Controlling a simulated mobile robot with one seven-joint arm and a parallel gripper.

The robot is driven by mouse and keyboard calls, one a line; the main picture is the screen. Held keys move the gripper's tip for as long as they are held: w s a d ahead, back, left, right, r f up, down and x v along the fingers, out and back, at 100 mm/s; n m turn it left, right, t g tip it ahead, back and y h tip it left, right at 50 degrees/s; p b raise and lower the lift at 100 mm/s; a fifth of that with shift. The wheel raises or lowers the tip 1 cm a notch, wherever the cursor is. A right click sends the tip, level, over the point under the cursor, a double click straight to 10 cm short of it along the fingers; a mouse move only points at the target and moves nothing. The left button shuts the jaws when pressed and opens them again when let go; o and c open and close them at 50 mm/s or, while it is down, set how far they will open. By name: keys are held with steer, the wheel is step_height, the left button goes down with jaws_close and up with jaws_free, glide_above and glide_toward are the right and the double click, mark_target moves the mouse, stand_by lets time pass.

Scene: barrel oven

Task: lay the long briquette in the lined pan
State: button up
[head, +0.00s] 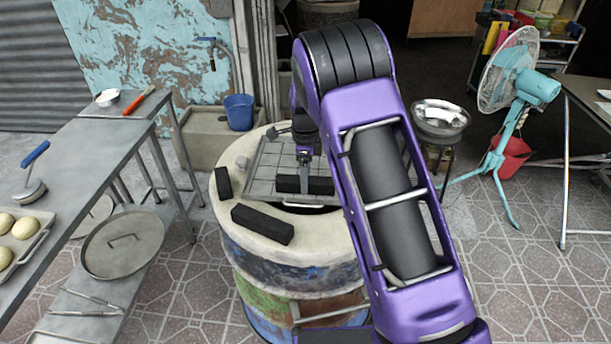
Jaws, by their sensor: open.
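The grey square pan (262,172), with a grid-lined surface, is set in the top of the barrel oven. A black briquette (322,186) lies crosswise near its front edge. My gripper (304,177) points down at this briquette's middle with jaws open; I cannot tell whether they touch it. Another long black briquette (262,224) lies on the pale oven rim in front of the pan. A shorter black briquette (223,183) lies on the rim at the left. My arm hides the right side of the pan and oven.
The barrel oven (280,262) stands on paving. A metal table (85,168) at the left bears a tray of dough (38,240). A round lid (122,247) lies below it. A metal bowl (440,118) and a turquoise fan (525,90) stand at the right.

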step_height(320, 180, up, 12)
steer(key=shift+p, duration=0.35)
